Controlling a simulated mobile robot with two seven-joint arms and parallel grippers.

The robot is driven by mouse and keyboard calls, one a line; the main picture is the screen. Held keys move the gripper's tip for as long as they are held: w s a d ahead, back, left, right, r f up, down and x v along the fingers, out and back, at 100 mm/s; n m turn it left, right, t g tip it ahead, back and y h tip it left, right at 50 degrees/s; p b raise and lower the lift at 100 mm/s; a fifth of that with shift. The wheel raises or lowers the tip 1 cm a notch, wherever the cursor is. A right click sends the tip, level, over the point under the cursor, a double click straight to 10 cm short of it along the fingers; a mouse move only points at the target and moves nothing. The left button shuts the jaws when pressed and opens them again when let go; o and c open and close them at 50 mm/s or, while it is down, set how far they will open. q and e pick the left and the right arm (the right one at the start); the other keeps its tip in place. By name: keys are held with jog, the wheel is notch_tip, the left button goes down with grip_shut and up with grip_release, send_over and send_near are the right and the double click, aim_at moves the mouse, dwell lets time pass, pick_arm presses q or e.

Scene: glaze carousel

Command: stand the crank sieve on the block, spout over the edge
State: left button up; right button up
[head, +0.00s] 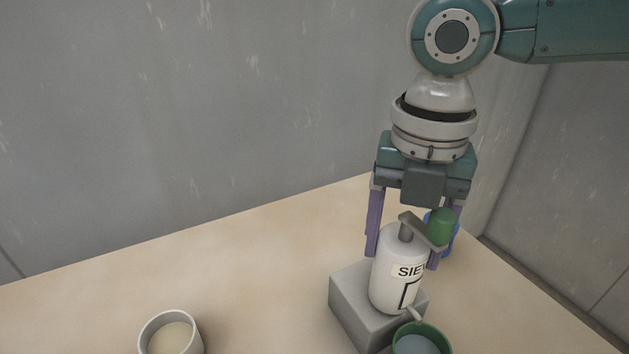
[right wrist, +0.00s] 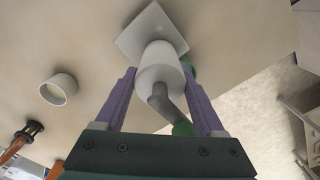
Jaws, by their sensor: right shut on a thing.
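The crank sieve (head: 390,285) is a white bottle-shaped body with a partly hidden label, a grey crank on top and a green knob (head: 440,226). It is upright on the grey block (head: 350,305), near the block's right edge. Its short spout (head: 414,313) points past that edge, above a green-rimmed cup (head: 446,343). My right gripper (head: 405,258) comes from above with its purple fingers on both sides of the sieve, shut on it. The right wrist view shows the sieve (right wrist: 158,62) between the fingers (right wrist: 160,75) over the block (right wrist: 128,40). My left gripper is not seen.
A white cup with pale contents (head: 171,332) stands at the lower left. A blue thing (head: 450,243) is partly hidden behind the right finger. A dark and orange thing (right wrist: 28,131) shows at the wrist view's left.

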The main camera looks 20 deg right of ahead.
jog(key=shift+f, duration=0.2)
jog(key=o, duration=1.5)
jog(key=shift+f, duration=0.1)
notch_tip(320, 180, up, 12)
jog(key=shift+r+p, duration=0.2)
jog(key=shift+p, duration=0.25)
